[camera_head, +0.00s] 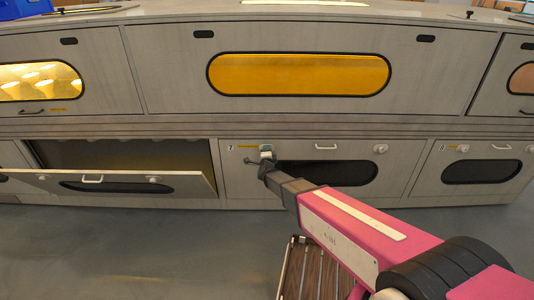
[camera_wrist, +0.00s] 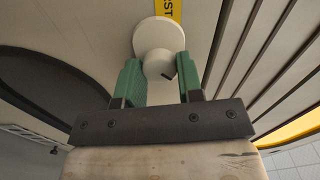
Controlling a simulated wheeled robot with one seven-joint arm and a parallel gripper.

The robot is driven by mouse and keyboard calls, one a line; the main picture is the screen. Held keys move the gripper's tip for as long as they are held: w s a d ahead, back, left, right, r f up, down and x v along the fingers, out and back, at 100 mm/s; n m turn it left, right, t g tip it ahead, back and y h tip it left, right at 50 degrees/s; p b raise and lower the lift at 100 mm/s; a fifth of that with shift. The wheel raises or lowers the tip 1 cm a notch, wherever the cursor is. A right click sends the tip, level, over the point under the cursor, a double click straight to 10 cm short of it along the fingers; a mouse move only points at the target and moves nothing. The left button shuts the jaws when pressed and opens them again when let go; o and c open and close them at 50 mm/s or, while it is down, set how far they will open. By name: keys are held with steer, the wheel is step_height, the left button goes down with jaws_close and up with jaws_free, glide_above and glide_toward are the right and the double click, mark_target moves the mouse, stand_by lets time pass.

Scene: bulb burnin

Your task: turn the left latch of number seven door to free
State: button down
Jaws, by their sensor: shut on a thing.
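The number seven door (camera_head: 235,180) is a grey lower panel with a dark oval window (camera_head: 350,173), and it looks shut. Its left latch (camera_head: 266,149) is a pale round knob at the door's upper left, largely covered by my gripper in the head view. In the wrist view the left latch (camera_wrist: 157,45) shows as a white disc with a smaller knob in front. My gripper (camera_wrist: 160,75) has two green fingers, one on each side of that knob, shut on it. The door's right latch (camera_head: 380,149) and handle (camera_head: 326,147) show uncovered.
At left, a neighbouring lower door (camera_head: 120,184) hangs tilted open and sticks out. Another lower door (camera_head: 470,170) is at right. Upper doors with yellow windows (camera_head: 300,74) run above. A slatted wooden thing (camera_head: 310,272) is on the floor below my arm. The floor at left is clear.

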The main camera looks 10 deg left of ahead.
steer(key=m, duration=0.8)
steer(key=shift+f+m, duration=0.1)
steer(key=shift+m, duration=0.3)
stand_by(0.4)
steer(key=c, duration=0.8)
jaws_free()
steer(key=shift+o, duration=0.2)
steer(key=shift+s, duration=0.15)
steer(key=v, duration=1)
steer(key=shift+s, duration=0.25)
